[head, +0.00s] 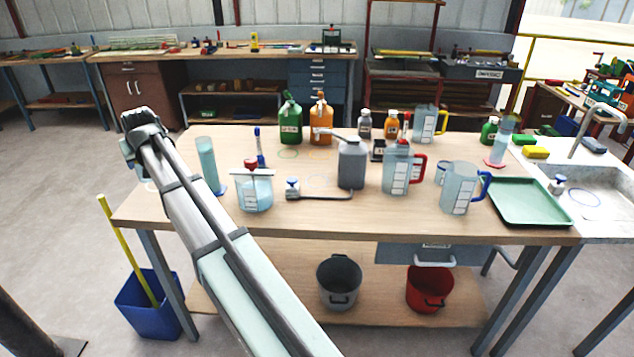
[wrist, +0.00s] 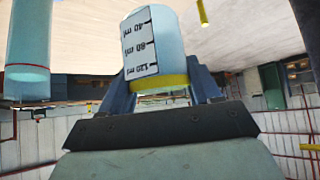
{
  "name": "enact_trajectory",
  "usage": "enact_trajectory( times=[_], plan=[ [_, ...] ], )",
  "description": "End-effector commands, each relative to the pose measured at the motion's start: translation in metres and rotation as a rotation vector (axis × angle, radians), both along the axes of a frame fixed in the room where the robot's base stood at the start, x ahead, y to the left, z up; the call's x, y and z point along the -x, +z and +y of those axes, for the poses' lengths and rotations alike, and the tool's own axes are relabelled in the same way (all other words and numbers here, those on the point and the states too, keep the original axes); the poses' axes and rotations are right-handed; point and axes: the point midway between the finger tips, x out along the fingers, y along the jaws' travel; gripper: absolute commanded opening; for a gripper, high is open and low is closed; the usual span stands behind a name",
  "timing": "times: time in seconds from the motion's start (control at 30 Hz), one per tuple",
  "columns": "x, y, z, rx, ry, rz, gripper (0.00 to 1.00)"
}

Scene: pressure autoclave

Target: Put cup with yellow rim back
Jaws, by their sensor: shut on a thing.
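The cup with the yellow rim (wrist: 152,45) is in my gripper (wrist: 162,82), seen in the wrist view. It is clear pale blue with a white millilitre scale, and its yellow rim lies towards the gripper's base. The two blue-grey fingers close on it from both sides. In the head view my arm reaches to the left end of the wooden table (head: 300,222). There the gripper and most of the cup are hidden behind the wrist; I cannot tell the cup's height above the table.
A tall blue cylinder (head: 207,165) stands just right of my wrist; a similar cylinder (wrist: 28,45) shows left in the wrist view. A beaker (head: 254,195), burner stand with grey can (head: 352,165), jugs with red (head: 397,170) and blue handles (head: 460,188), and green tray (head: 530,203) follow rightward.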

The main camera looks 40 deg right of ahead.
Motion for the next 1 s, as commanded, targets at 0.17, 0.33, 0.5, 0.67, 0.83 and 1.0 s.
enact_trajectory(
  times=[0.17,0.33,0.5,0.67,0.83,1.0],
  plan=[
    [0.044,-0.004,0.012,0.0,0.021,-0.001,0.27],
    [0.068,-0.004,0.009,0.001,0.017,0.0,0.27],
    [0.067,0.008,-0.012,0.001,-0.032,-0.002,0.27],
    [0.062,0.022,-0.046,0.002,-0.125,-0.005,0.27],
    [0.06,0.042,-0.095,0.003,-0.259,-0.01,0.27],
    [0.089,0.03,-0.161,0.008,-0.499,-0.012,0.27]
  ],
)
